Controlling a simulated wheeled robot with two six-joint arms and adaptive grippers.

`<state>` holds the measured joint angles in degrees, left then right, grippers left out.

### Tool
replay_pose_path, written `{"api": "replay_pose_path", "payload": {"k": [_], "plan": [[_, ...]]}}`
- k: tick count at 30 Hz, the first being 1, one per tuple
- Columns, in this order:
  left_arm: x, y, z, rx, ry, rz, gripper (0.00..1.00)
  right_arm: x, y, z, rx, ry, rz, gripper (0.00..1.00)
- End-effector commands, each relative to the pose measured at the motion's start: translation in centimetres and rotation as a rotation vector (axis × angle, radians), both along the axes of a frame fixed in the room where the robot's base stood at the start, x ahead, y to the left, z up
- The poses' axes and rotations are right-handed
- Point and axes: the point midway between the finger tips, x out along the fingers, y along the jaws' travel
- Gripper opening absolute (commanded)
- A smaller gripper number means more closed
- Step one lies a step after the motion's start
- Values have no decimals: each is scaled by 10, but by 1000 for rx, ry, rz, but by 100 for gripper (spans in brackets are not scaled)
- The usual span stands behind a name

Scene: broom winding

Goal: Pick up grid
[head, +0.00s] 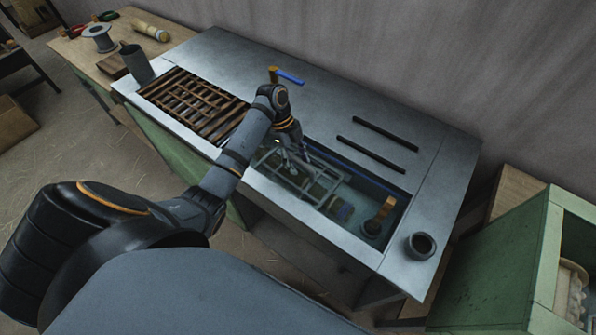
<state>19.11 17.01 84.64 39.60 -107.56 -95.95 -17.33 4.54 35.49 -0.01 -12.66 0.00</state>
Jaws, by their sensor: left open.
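A brown slatted grid (193,104) lies over the left part of the opening in the grey metal bench. To its right, a grey metal frame of thin bars (327,196) sits in the open basin. My left gripper (293,163) is open above the left part of this frame, to the right of the brown grid. I cannot tell whether its fingers touch the bars. My forearm hides the grid's right end and part of the basin's front edge. My right gripper is not in view.
The basin (400,205) holds a round brush-like piece (379,216) at its right end. A small dark cup (421,245) stands on the right corner. Two black bars (378,146) and a blue-handled tool (289,77) lie behind. A grey cup (136,62) stands at the left.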

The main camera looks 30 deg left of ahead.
Motion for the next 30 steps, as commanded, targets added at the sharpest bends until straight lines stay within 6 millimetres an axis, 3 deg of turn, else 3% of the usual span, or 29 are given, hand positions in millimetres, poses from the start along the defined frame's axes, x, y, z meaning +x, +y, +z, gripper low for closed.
{"api": "replay_pose_path", "payload": {"k": [13, 22, 30], "plan": [[0, 0, -3, 0, 0, 0, 42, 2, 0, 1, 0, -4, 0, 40], [0, 0, -3, 0, 1, 0, 1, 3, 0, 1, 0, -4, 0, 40], [0, 0, -3, 0, 1, 0, 0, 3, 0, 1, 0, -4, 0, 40]]}}
